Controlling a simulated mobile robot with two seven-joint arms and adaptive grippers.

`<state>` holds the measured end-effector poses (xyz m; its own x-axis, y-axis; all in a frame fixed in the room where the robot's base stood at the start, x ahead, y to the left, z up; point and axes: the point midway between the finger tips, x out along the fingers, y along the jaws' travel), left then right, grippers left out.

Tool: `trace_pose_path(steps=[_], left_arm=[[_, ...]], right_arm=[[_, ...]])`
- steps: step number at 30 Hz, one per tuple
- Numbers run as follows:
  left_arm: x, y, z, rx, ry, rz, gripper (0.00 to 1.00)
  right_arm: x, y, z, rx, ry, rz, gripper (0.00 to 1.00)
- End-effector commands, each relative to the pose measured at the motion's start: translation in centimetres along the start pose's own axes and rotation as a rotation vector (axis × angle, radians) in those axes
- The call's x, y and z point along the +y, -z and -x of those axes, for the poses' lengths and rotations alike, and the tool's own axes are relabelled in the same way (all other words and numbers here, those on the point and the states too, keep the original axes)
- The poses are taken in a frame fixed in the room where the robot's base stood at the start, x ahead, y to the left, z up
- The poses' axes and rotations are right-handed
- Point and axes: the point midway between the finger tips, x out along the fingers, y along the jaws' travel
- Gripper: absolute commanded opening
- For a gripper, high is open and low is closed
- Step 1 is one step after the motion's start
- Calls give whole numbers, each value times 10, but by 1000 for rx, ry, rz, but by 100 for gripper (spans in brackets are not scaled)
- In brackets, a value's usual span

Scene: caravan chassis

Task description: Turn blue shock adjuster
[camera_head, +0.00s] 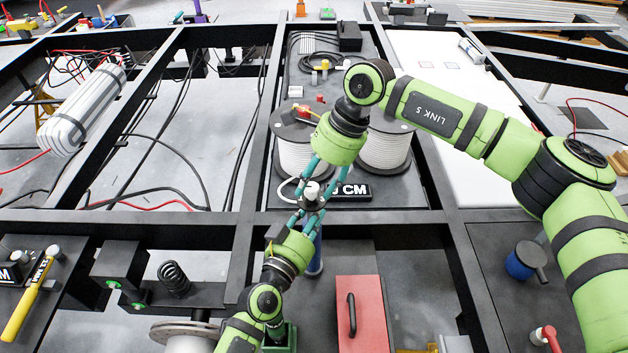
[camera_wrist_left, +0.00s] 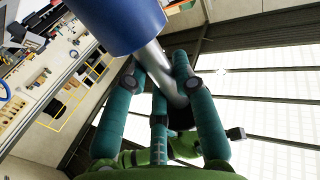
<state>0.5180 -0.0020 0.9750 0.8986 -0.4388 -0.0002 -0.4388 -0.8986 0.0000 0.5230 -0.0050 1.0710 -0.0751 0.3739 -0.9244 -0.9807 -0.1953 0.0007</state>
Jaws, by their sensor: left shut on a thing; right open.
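The shock is partly hidden between my two grippers. In the head view a strip of its blue body (camera_head: 315,250) shows beside my left gripper (camera_head: 308,212), below a pale silver top (camera_head: 311,190). In the left wrist view the blue cylinder (camera_wrist_left: 122,22) is large, with a silver rod (camera_wrist_left: 160,68) leading to a dark end between the teal fingers. My left gripper, also in that view (camera_wrist_left: 163,85), is shut on this rod. My right gripper (camera_head: 310,182) points down from above, with its fingers open around the silver top. Whether they touch it is hidden.
Two white cable spools (camera_head: 385,147) stand behind the grippers. A red box (camera_head: 362,312) with a black handle lies in front. Dark chassis beams (camera_head: 130,228) frame the bays. A black spring (camera_head: 173,278) lies left, and a blue round part (camera_head: 520,264) lies right.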

Motion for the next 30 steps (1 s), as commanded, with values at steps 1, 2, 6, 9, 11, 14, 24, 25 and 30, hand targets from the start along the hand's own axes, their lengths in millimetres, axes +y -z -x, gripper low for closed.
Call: trace_pose_path(steps=[1,2,6,9,11,14,24,25,30], left_arm=[[0,1,0,1,1,0,0],[0,1,0,1,1,0,0],[0,1,0,1,1,0,0],[0,1,0,1,1,0,0],[0,1,0,1,1,0,0],[0,1,0,1,1,0,0],[2,1,0,1,-3,-3,0],[2,1,0,1,-4,-3,0],[3,1,0,0,-6,-3,0]], right_arm=[[0,0,-3,0,0,0,52],[0,0,-4,-1,1,0,52],[0,0,-7,-1,2,0,52],[0,0,-7,-1,2,0,52],[0,0,-7,-1,1,0,52],[0,0,-6,-1,1,0,16],[0,-2,-6,-4,6,-7,0],[0,-2,-6,-4,8,-11,0],[0,-2,-6,-5,31,-63,0]])
